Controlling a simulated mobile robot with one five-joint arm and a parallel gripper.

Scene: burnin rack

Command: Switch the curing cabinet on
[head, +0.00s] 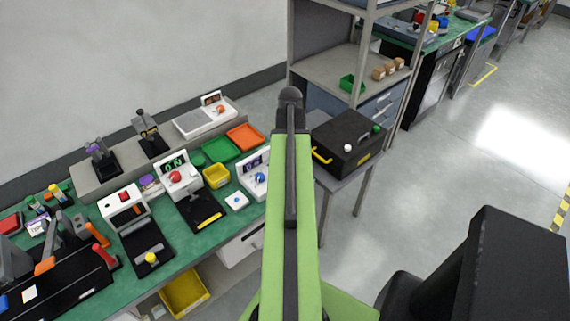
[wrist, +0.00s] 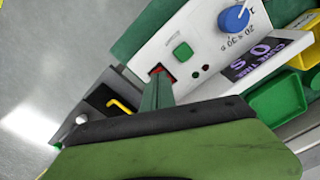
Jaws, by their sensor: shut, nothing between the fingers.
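The black cabinet (head: 345,140) with a yellow handle stands on a grey stand right of my arm; part of it shows in the wrist view (wrist: 100,98). A white timer panel (head: 251,183) with a blue knob (wrist: 234,19), a green button (wrist: 182,52), two small dark lamps and a purple display is at the bench's right end. A red rocker switch (wrist: 157,71) sits in a dark slot near the panel's edge. My gripper (wrist: 157,82) is shut and empty, its tip right at the switch. Whether it touches is unclear. The head view does not show the fingertips.
Other devices crowd the green bench on the left, among them a white unit (head: 177,178) with a green display. A grey shelf rack (head: 330,70) stands behind the cabinet.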

